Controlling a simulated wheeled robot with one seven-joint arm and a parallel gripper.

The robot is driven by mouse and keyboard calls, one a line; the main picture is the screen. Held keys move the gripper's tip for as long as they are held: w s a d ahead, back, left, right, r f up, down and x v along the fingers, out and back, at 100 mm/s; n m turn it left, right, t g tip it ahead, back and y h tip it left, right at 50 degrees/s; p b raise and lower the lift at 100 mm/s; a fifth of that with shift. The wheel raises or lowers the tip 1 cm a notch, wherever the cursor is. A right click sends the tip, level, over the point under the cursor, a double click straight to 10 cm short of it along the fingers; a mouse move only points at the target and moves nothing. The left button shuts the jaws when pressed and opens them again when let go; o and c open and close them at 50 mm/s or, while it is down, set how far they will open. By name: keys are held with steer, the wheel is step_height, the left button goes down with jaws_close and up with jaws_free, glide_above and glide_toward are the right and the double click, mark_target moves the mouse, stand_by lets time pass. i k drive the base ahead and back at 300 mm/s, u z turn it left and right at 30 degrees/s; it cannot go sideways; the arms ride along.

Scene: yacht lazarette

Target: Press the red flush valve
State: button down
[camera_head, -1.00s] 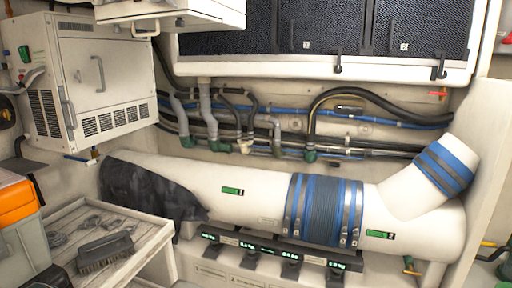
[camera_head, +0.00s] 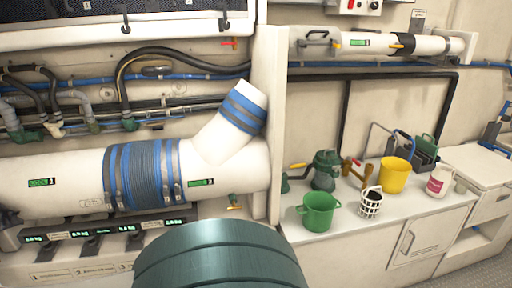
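A small red valve handle (camera_head: 230,41) shows on the back wall, below the right end of the dark-fronted upper locker and left of the white upright panel. It is small in view, and I cannot tell its exact setting. My gripper is not in view. A rounded dark teal part at the bottom centre appears to be my own arm; it covers part of the lower front.
A thick white pipe (camera_head: 52,178) with a blue ribbed sleeve (camera_head: 143,177) runs below the valve, with a branch rising right. Hoses (camera_head: 180,55) cross the wall. The right counter (camera_head: 325,236) holds a green bucket (camera_head: 318,212), yellow bucket (camera_head: 394,175) and white basket (camera_head: 370,203).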

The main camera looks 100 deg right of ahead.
mark_target(348, 158)
steer(key=u, duration=0.45)
steer(key=k, duration=2.7)
steer(key=z, duration=3.45)
steer(key=i, duration=0.5)
steer(key=u, duration=0.1)
